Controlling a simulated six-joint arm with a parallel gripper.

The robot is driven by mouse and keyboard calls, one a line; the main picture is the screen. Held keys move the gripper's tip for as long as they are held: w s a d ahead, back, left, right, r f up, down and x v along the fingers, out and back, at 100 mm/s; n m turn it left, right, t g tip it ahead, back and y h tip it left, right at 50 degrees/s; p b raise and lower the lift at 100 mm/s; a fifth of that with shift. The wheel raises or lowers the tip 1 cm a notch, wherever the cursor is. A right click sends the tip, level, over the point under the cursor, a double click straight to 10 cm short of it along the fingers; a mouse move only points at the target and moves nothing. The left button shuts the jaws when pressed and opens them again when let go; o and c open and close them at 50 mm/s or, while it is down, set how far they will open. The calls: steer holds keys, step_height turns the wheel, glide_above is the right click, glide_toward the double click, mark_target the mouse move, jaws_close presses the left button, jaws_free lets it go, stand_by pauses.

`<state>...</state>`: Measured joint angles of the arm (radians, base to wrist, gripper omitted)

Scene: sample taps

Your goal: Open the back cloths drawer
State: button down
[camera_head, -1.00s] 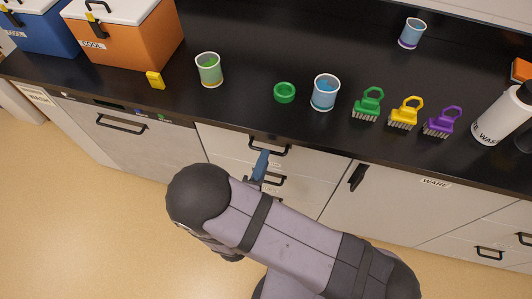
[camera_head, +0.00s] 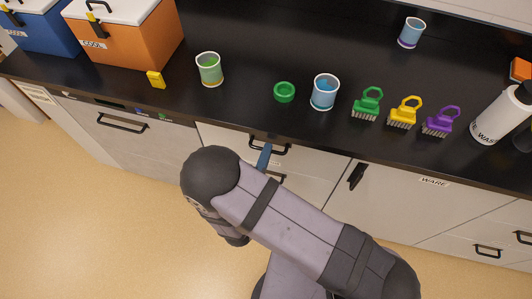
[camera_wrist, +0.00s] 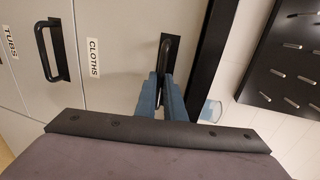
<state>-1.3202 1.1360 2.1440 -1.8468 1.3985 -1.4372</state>
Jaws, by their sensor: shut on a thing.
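The cloths drawer is the top drawer of the middle cabinet, with a grey front and a CLOTHS label (camera_wrist: 93,57) in the wrist view. Its black bar handle (camera_wrist: 169,47) stands close under the dark counter edge; in the head view the handle (camera_head: 279,150) shows beside my fingers. My gripper (camera_wrist: 166,80) has its blue fingers shut on this handle. It also shows in the head view (camera_head: 265,151), where my arm covers much of the drawers below. The drawer front looks flush with the cabinet; no gap is visible.
A lower drawer has a black handle (camera_wrist: 52,50) and a TUBS label (camera_wrist: 10,42). The dark counter (camera_head: 240,105) above holds tubs, brushes, a white bottle (camera_head: 500,112) and orange (camera_head: 128,45) and blue boxes. The floor (camera_head: 80,200) in front is clear.

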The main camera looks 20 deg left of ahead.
steer(key=f+p+v, duration=0.1)
steer(key=f+v, duration=0.2)
steer(key=v, duration=1.1)
steer(key=shift+s, duration=0.55)
steer(key=c, duration=1.9)
jaws_free()
steer(key=shift+o, duration=0.2)
steer(key=shift+r, duration=0.1)
step_height(320, 180, up, 8)
steer(key=s+p, duration=0.3)
steer(key=p, duration=0.4)
steer(key=shift+f, duration=0.2)
